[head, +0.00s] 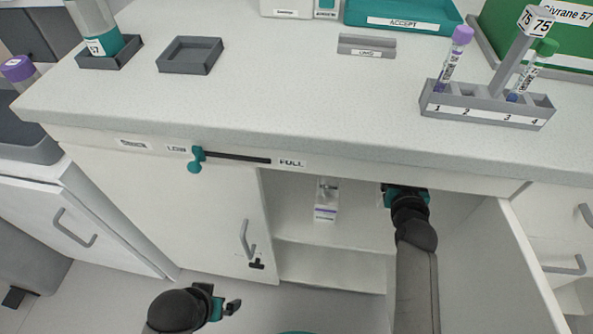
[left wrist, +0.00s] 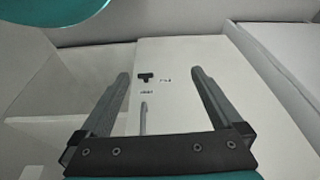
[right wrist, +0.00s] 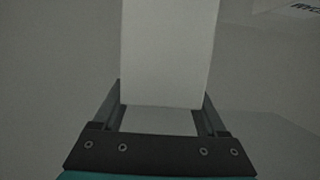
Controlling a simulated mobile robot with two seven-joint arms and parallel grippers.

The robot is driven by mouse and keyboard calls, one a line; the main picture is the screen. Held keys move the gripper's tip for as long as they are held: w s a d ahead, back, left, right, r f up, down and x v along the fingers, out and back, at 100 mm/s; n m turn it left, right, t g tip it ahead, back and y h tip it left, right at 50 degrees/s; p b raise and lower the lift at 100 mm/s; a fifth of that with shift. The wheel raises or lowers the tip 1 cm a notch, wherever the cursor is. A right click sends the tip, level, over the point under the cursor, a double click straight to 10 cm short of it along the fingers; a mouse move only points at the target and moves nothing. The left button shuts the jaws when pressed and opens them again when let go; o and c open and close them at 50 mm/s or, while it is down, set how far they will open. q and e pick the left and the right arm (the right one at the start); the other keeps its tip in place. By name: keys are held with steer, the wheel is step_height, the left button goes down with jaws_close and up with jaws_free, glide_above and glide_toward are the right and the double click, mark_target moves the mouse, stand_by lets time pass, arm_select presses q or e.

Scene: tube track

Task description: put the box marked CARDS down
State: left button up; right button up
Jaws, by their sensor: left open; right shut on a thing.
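My right gripper (head: 405,188) reaches into the open cabinet under the counter. In the right wrist view it is shut on a plain white box (right wrist: 170,50), the only thing held and so taken as the box marked CARDS. No marking shows on its visible face. In the head view that box is hidden by the gripper and counter edge. My left gripper (head: 230,304) is open and empty, low in front of the cabinets. In the left wrist view its fingers (left wrist: 160,73) are apart, with a white cabinet door (left wrist: 180,60) beyond.
A small white and purple box (head: 325,212) stands on the cabinet shelf (head: 345,235), left of my right gripper. The open door (head: 490,265) bounds the right side. On the counter are a numbered tube rack (head: 485,107), a grey square tray (head: 190,56) and a teal ACCEPT tray (head: 405,15).

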steer(key=shift+w, duration=0.1)
steer(key=shift+f+b, duration=0.3)
steer(key=shift+f, duration=0.05)
arm_select(q)
step_height(320, 180, up, 7)
steer(key=w+t+b, duration=0.1)
steer(key=b, duration=0.2)
arm_select(e)
step_height(320, 180, down, 4)
steer(key=shift+f, duration=0.25)
steer(key=shift+f+b, duration=0.3)
steer(key=shift+f, duration=0.15)
steer(key=shift+f+b, duration=0.65)
steer(key=shift+f, duration=0.3)
steer(key=shift+f+b, duration=0.55)
steer(key=shift+f, duration=0.2)
arm_select(q)
steer(key=w+d+r+t+h, duration=0.1)
steer(key=w+d+t+h, duration=0.1)
steer(key=w+d+t, duration=0.2)
steer(key=shift+w+d+m+t+h, duration=0.25)
steer(key=shift+d+m+t+h, duration=0.05)
steer(key=shift+d, duration=0.35)
arm_select(e)
steer(key=shift+f, duration=0.15)
arm_select(q)
steer(key=shift+r, duration=0.1)
